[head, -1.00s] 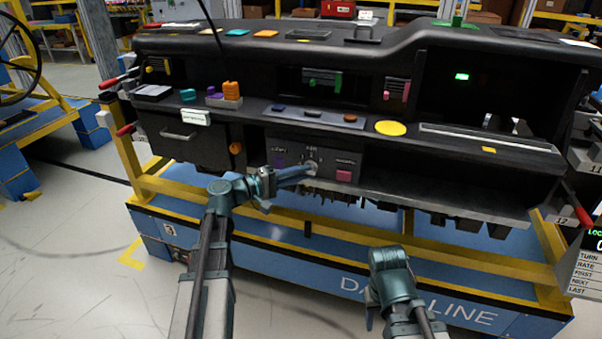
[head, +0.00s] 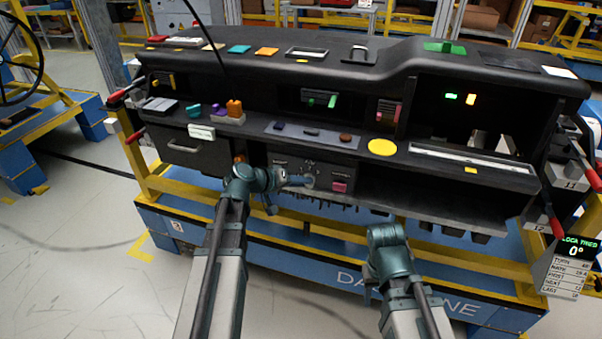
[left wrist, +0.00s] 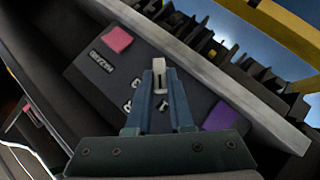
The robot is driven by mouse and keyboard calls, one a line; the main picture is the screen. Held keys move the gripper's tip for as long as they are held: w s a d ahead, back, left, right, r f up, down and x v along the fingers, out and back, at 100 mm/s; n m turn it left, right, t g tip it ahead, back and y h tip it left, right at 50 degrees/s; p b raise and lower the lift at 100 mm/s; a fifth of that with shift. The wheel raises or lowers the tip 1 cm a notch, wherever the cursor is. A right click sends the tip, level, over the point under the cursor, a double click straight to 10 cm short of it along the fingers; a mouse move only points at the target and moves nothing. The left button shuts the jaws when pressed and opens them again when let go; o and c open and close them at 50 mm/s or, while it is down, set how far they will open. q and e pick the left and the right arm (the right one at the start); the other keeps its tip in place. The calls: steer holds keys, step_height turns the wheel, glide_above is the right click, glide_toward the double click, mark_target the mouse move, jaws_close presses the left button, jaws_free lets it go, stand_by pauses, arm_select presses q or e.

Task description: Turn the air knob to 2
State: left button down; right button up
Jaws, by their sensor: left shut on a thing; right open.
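The air knob (left wrist: 159,73) is a small light-grey piece on the dark control panel (left wrist: 182,98). In the left wrist view it sits between the tips of my left gripper (left wrist: 160,88), which is shut on it. In the head view my left gripper (head: 300,181) reaches from the left to the panel (head: 283,163) and mostly covers the knob (head: 310,181). White marks stand around the knob, but I cannot read its setting. My right gripper (head: 373,292) is low in front of the dashboard, away from the panel; its fingers show poorly, open and empty.
A pink button (left wrist: 117,39) and a purple patch (left wrist: 221,117) flank the knob on the panel. A pale ledge (left wrist: 240,95) runs close along the panel. Yellow rails (head: 460,270) run below the dashboard. A sign (head: 572,262) at right reads 0°.

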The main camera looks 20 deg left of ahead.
arm_select(q)
steer(key=shift+d+r+m+g+y+p, duration=0.1)
steer(key=shift+d+m+y+p, duration=0.1)
steer(key=shift+m+y+p, duration=0.7)
steer(key=shift+d+r+m+g+y+p, duration=0.1)
steer(key=shift+d+m+y+p, duration=0.25)
steer(key=shift+y, duration=0.95)
steer(key=shift+d+m+g+y+p, duration=0.1)
steer(key=shift+m+y+p, duration=0.45)
steer(key=shift+y+p, duration=0.4)
arm_select(e)
steer(key=shift+r, duration=2.45)
arm_select(q)
steer(key=shift+y, duration=0.25)
steer(key=c, duration=0.8)
jaws_free()
steer(key=shift+r, duration=0.1)
arm_select(e)
steer(key=shift+r, duration=0.1)
